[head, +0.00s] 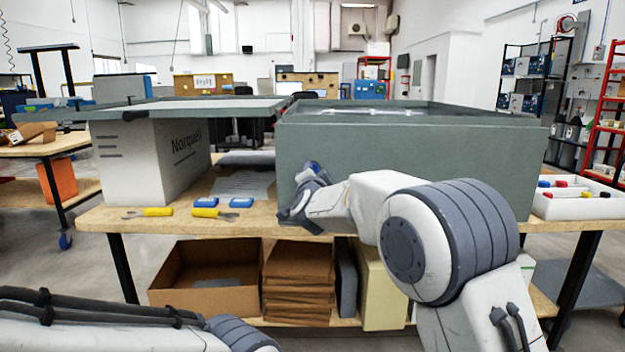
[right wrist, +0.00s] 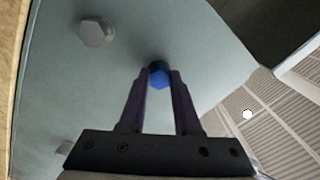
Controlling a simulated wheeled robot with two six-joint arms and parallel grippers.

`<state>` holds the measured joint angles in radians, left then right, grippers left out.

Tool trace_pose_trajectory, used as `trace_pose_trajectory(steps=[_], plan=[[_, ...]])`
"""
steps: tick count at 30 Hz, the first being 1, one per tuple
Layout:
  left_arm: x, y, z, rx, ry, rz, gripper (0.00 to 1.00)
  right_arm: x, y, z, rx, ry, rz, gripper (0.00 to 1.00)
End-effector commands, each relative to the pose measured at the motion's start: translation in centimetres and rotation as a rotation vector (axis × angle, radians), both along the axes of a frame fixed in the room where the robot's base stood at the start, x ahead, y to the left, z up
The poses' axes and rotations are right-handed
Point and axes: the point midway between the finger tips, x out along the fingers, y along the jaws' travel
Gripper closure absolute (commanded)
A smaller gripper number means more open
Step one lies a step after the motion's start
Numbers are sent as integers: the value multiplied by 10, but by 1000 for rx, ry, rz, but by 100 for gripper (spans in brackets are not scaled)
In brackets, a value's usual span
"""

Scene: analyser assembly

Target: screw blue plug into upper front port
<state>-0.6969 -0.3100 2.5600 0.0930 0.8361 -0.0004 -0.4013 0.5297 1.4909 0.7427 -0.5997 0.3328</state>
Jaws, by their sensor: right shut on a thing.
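In the right wrist view, the blue plug (right wrist: 160,78) sits between the fingertips of my right gripper (right wrist: 159,74). Its far end meets the grey-green panel (right wrist: 205,50) at a dark spot; the port itself is hidden behind the plug, so I cannot tell how deep it sits. In the head view, my right gripper (head: 308,180) is at the front face of the large grey-green housing (head: 430,155), towards its left side. My left arm crosses the lower left of the head view, and its gripper is out of sight.
A grey hexagonal plug (right wrist: 96,32) sticks out of the panel nearby. On the wooden table (head: 250,222) lie two yellow-handled tools and two blue items. A white bin (head: 570,208) with red and blue pieces stands right.

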Motion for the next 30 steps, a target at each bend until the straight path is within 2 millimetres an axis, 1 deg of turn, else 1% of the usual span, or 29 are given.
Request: trace_pose_trajectory(steps=[1, 14, 15, 17, 18, 26, 30], plan=[[0, 0, -6, 0, 0, 0, 50, -1, 1, 2, 33, -9, 2, 100], [0, 0, -30, 0, 0, 0, 50, -1, 2, 3, 313, -8, 3, 100], [0, 0, -29, 0, 0, 0, 50, -1, 2, 5, 323, -7, 3, 65], [0, 0, -27, 0, 0, 0, 50, -1, 2, 5, 320, -7, 3, 42], [0, 0, -27, 0, 0, 0, 50, 0, 2, 5, 318, -6, 2, 33], [0, 0, -28, 0, 0, 0, 50, 0, 0, 2, 314, -2, 1, 33], [0, 0, -31, 0, 0, 0, 50, -6, 1, 2, 314, -2, 1, 33]])
